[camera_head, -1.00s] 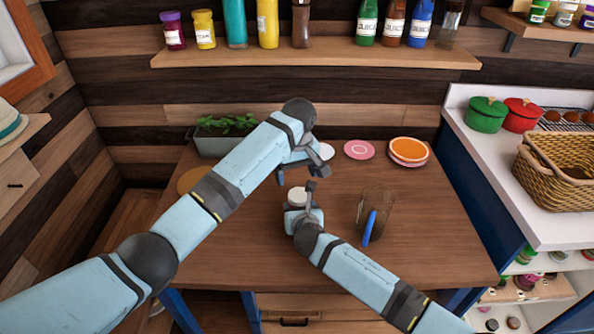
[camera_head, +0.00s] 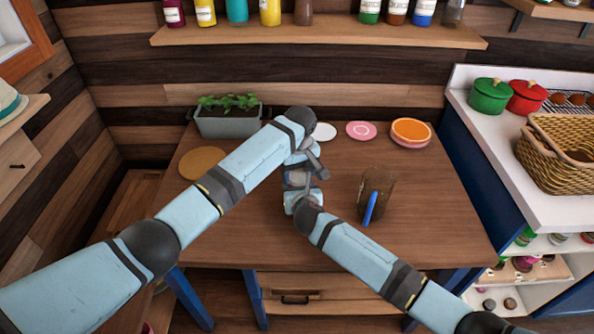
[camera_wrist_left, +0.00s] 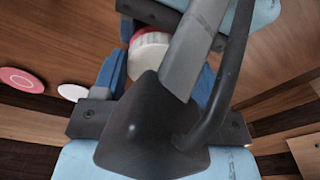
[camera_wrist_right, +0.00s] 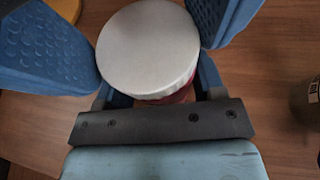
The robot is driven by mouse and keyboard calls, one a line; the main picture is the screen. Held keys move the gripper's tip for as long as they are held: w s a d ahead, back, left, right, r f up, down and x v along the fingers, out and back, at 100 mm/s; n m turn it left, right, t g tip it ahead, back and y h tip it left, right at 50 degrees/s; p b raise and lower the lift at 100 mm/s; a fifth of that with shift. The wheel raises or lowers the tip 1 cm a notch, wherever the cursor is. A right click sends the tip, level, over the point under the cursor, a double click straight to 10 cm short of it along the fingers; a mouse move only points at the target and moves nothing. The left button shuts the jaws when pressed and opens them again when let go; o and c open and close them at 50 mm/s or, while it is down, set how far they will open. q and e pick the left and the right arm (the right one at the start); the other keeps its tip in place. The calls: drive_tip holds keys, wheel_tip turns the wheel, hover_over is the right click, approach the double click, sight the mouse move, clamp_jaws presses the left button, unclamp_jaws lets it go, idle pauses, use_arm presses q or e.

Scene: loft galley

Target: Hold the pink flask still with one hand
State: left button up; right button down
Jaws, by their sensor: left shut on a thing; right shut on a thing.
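The pink flask shows in the right wrist view as a round white lid (camera_wrist_right: 150,48) with a strip of dark pink body (camera_wrist_right: 180,96) below it. In the left wrist view its white part (camera_wrist_left: 150,50) and pink edge show partly, behind my own arm parts. My right gripper (camera_head: 300,192) is shut on the flask, with blue fingers on both sides. My left gripper (camera_head: 303,168) is at the same flask from the far side, shut on it. In the head view the two grippers hide nearly all of the flask.
A clear brown glass (camera_head: 387,188) with a blue stick (camera_head: 370,208) stands right of the grippers. A planter (camera_head: 228,122), a round cork mat (camera_head: 203,162), a white disc (camera_head: 324,131), a pink plate (camera_head: 361,131) and an orange-topped stack (camera_head: 411,131) lie along the back. The table's front is clear.

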use_arm(q)
drive_tip(key=shift+a+f, duration=0.1)
drive_tip(key=shift+a, duration=0.15)
drive_tip(key=c, duration=0.3)
use_arm(e)
drive_tip(key=shift+w+d, duration=0.2)
drive_tip(key=shift+d, duration=0.2)
use_arm(q)
drive_tip(key=o, duration=1)
use_arm(e)
drive_tip(key=shift+f, duration=0.1)
use_arm(q)
drive_tip(key=shift+d+r, duration=0.15)
drive_tip(key=shift+r, duration=2.2)
use_arm(e)
drive_tip(key=shift+s+a, duration=0.1)
drive_tip(key=shift+a, duration=0.05)
use_arm(q)
drive_tip(key=shift+o, duration=1.1)
wheel_tip(320, 180, up, 12)
drive_tip(key=shift+s+d, duration=0.2)
